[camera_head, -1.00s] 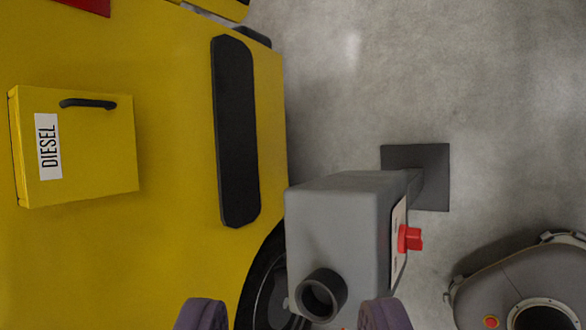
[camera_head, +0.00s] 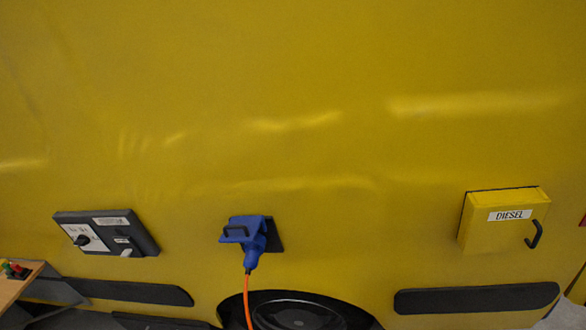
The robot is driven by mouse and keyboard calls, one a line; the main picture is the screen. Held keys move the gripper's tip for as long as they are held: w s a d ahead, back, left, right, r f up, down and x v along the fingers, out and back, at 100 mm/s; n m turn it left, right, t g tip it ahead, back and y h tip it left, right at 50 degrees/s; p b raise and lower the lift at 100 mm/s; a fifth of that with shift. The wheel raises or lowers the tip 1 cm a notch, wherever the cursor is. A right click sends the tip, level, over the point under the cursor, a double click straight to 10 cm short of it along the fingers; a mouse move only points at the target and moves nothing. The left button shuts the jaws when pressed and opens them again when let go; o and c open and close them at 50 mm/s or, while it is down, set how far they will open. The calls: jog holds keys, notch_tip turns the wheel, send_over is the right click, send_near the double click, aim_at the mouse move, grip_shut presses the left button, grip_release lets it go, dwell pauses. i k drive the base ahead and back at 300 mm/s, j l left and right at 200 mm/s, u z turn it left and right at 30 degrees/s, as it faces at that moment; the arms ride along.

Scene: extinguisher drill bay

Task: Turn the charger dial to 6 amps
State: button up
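A dark panel (camera_head: 142,232) is set on the side of the yellow vehicle at lower left. It has a white plate with a small black knob (camera_head: 82,240) at its left and a small light lever or switch at its lower right. The markings around the knob are too small to read, so I cannot tell its setting or whether it is the charger dial. My gripper is not in view.
The yellow vehicle side (camera_head: 300,80) fills most of the view. A blue plug (camera_head: 255,245) with an orange cable (camera_head: 247,300) sits in its middle. A DIESEL box (camera_head: 480,233) is at right, a wheel (camera_head: 300,312) below. A wooden tabletop (camera_head: 14,286) is at far left.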

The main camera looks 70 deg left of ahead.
aim_at(83, 240)
jog(key=u, duration=3.25)
jog(key=i+l+u, duration=0.3)
jog(key=i, duration=0.4)
jog(key=i+l+u, duration=0.3)
jog(key=i, duration=0.35)
jog(key=i+l+u, duration=0.3)
jog(key=i+l, duration=0.3)
